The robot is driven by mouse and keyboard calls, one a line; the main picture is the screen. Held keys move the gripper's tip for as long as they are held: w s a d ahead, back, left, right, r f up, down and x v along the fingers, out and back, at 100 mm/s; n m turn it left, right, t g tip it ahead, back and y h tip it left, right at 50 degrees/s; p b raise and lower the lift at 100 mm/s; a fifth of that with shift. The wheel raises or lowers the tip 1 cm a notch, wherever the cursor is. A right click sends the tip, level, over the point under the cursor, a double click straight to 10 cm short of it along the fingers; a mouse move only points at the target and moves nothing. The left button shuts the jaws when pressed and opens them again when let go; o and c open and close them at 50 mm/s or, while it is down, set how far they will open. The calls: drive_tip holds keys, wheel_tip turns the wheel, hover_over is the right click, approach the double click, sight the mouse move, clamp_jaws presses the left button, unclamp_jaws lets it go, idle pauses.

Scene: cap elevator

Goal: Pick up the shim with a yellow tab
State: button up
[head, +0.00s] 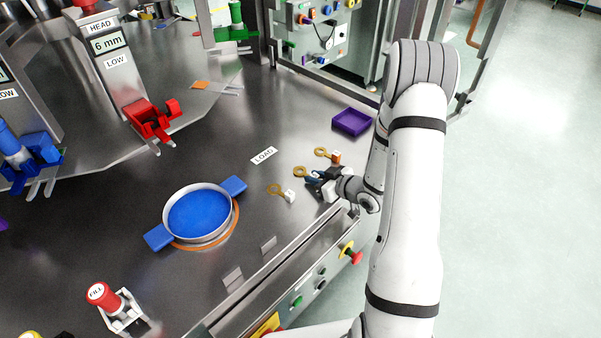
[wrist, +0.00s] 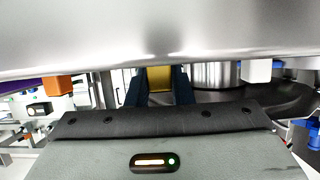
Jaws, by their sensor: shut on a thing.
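My gripper (head: 314,177) is low at the front right of the grey worktop, shut on a shim (head: 300,171). The shim's brass-coloured ring end sticks out left of the fingers; its tab is hidden by them in the head view. In the wrist view the yellow tab (wrist: 159,78) sits between the two dark fingers (wrist: 160,88). A shim with a white tab (head: 289,196) lies nearer the front edge. A shim with an orange tab (head: 336,156) lies just beyond my gripper. I cannot tell if the held shim touches the worktop.
The white tab (wrist: 257,70) and orange tab (wrist: 57,87) flank my gripper closely in the wrist view. A purple tray (head: 352,121) stands behind. A round pan with blue handles (head: 237,186) is to the left. The worktop around the LOAD label (head: 264,155) is clear.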

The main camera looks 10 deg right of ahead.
clamp_jaws()
wheel_tip(320, 180, up, 10)
idle(0.6)
